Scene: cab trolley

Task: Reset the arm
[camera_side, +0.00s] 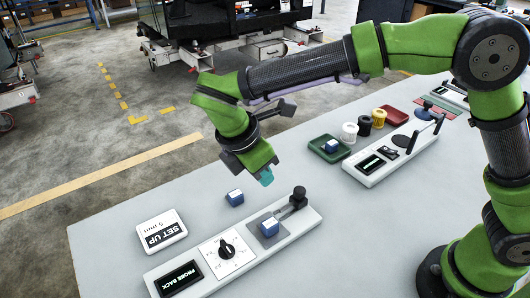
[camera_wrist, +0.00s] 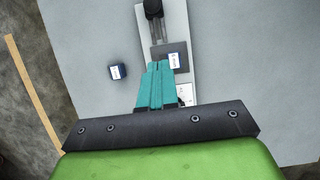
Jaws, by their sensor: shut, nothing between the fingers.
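My gripper (camera_side: 266,177) has teal fingers and hangs above the light grey table (camera_side: 338,235). In the wrist view the two teal fingers of my gripper (camera_wrist: 156,84) lie side by side, shut and empty. A blue cube (camera_side: 235,197) sits on the table below and left of the fingers. It also shows in the wrist view (camera_wrist: 118,72), left of the fingers. A second blue cube (camera_side: 269,227) rests on a dark square plate on a white device (camera_side: 300,229). My gripper touches neither cube.
The white device carries a dial (camera_side: 227,248), a black slider knob (camera_side: 299,192) and a display (camera_side: 179,280). A "SET UP" sign (camera_side: 161,231) lies left. Further back are a green tray (camera_side: 329,150) with a cube, several cups, a red tray (camera_side: 391,116) and another device (camera_side: 372,172).

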